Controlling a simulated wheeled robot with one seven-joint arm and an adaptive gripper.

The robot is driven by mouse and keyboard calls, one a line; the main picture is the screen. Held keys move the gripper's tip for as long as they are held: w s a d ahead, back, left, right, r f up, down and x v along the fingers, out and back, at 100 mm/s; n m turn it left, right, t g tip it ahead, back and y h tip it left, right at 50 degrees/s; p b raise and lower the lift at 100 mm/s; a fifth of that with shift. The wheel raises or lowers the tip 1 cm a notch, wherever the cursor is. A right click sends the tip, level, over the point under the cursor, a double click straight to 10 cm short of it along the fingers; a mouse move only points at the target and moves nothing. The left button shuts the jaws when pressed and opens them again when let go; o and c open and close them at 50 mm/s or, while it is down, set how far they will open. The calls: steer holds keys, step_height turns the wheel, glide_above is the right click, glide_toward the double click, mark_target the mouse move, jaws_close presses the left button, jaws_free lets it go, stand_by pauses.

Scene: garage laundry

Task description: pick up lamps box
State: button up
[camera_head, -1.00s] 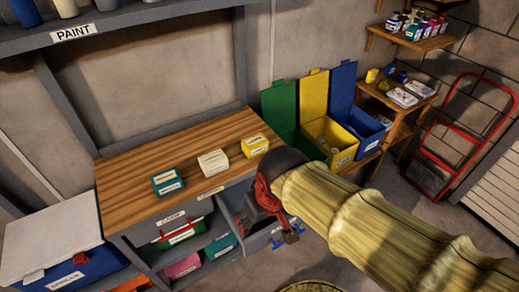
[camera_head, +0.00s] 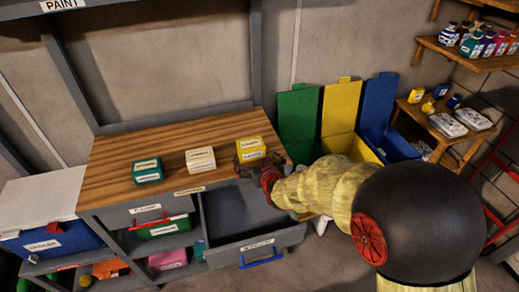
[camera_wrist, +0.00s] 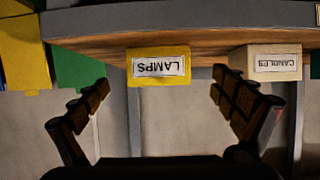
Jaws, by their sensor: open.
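The yellow lamps box (camera_head: 250,149) sits at the right end of the wooden worktop (camera_head: 120,195), near its front edge. It also shows in the wrist view (camera_wrist: 158,81), with its LAMPS label upside down. My gripper (camera_head: 258,172) is just in front of this box at the worktop edge. In the wrist view my gripper (camera_wrist: 161,84) is open, with one finger to each side of the lamps box. Nothing is held between the fingers. Whether a finger touches the box cannot be told.
A cream candles box (camera_head: 201,160) stands left of the lamps box, close to the right finger in the wrist view. A green box (camera_head: 147,171) stands further left. A drawer (camera_head: 258,245) is pulled out below. Green, yellow and blue bins (camera_head: 340,108) stand right of the worktop.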

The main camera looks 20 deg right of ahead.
mark_target(251, 146)
steer(key=shift+w+a+r, duration=0.1)
steer(key=shift+w+r, duration=0.15)
steer(key=shift+r, duration=0.15)
steer(key=shift+w+r+t, duration=0.1)
steer(key=shift+w+t, duration=0.15)
steer(key=shift+t, duration=0.05)
steer(key=shift+b+x, duration=0.45)
steer(key=shift+x, duration=0.45)
steer(key=b+x, duration=0.1)
steer(key=x, duration=0.1)
steer(key=r+b+x, duration=0.1)
steer(key=x, duration=0.2)
steer(key=shift+w+d+f, duration=0.1)
steer(key=shift+w+d, duration=0.1)
steer(key=shift+w, duration=0.3)
steer(key=shift+c, duration=0.7)
steer(key=c, duration=1.1)
steer(key=shift+c, duration=0.4)
